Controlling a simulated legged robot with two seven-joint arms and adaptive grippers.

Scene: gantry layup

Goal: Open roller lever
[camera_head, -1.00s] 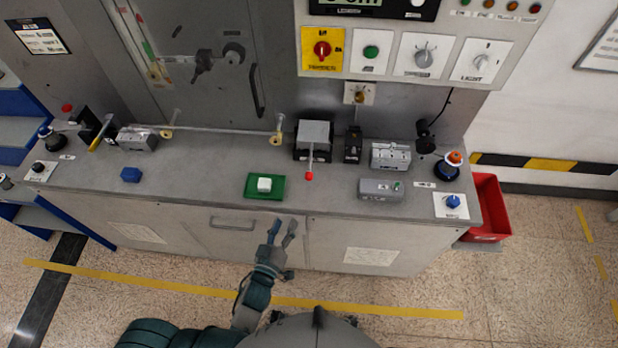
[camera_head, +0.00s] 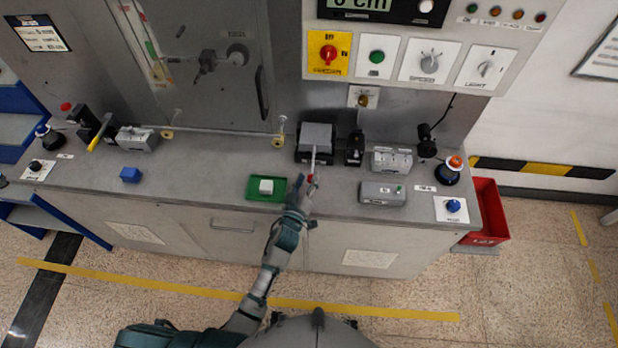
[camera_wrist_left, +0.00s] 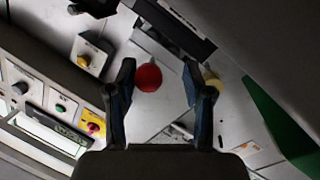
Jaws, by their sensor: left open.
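The roller lever is a thin grey rod with a red knob (camera_head: 311,178), coming forward from a grey and black roller block (camera_head: 315,142) on the bench. My left gripper (camera_head: 303,187) is open at the knob, with its fingers partly covering it in the head view. In the left wrist view the red knob (camera_wrist_left: 148,78) lies between the two open fingers of my left gripper (camera_wrist_left: 160,85), nearer one finger. I cannot tell whether they touch. My right gripper is not in view.
A grey box (camera_head: 383,193) stands to the right. A small black device (camera_head: 355,149) stands beside the roller block.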

